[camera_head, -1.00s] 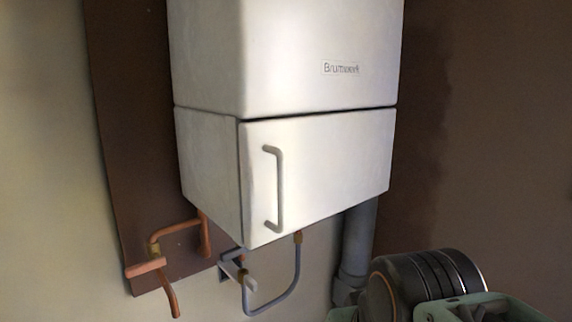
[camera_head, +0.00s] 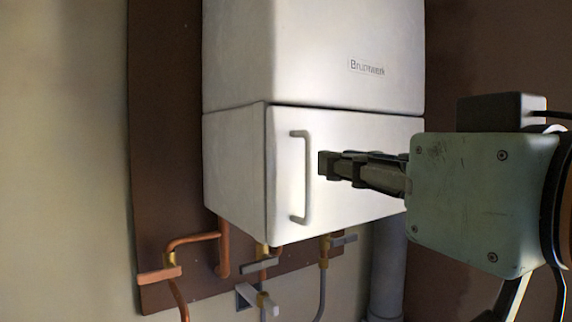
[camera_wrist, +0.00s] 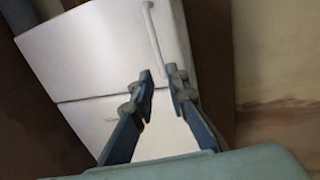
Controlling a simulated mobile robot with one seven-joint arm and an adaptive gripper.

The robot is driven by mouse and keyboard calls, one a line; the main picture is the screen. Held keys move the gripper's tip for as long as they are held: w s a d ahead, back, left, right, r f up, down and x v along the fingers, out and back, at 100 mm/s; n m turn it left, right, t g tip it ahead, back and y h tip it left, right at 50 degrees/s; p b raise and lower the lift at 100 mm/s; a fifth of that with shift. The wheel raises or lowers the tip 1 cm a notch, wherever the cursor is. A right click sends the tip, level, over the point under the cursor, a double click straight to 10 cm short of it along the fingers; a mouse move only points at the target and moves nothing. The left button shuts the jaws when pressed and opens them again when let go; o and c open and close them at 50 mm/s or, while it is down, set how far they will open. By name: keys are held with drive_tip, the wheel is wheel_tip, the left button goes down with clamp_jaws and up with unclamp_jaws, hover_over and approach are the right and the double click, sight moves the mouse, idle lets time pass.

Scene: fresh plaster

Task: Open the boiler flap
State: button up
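The boiler flap (camera_head: 350,140) is the white lower front panel of the boiler, and it is closed. Its grey vertical bar handle (camera_head: 306,180) is on the flap's left side. My gripper (camera_head: 327,163) is in front of the flap, just right of the handle in the head view and at about its mid-height. In the wrist view my gripper (camera_wrist: 159,73) is open, with a gap between its fingertips and nothing held. The handle (camera_wrist: 153,32) runs towards that gap there; I cannot tell whether its near end lies between the fingertips.
The white boiler body (camera_head: 310,50) is above the flap. Copper pipes (camera_head: 190,243) and valves (camera_head: 258,300) are below it at the left, and a grey pipe (camera_head: 388,270) runs down at the right. The space left of the handle is clear.

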sight(312, 160)
drive_tip(key=p+x, duration=0.1)
drive_tip(key=x, duration=0.7)
drive_tip(key=shift+w+a+f, duration=0.1)
drive_tip(key=shift+w+a, duration=0.05)
drive_tip(key=shift+w, duration=0.1)
clamp_jaws()
drive_tip(key=shift+s, duration=0.15)
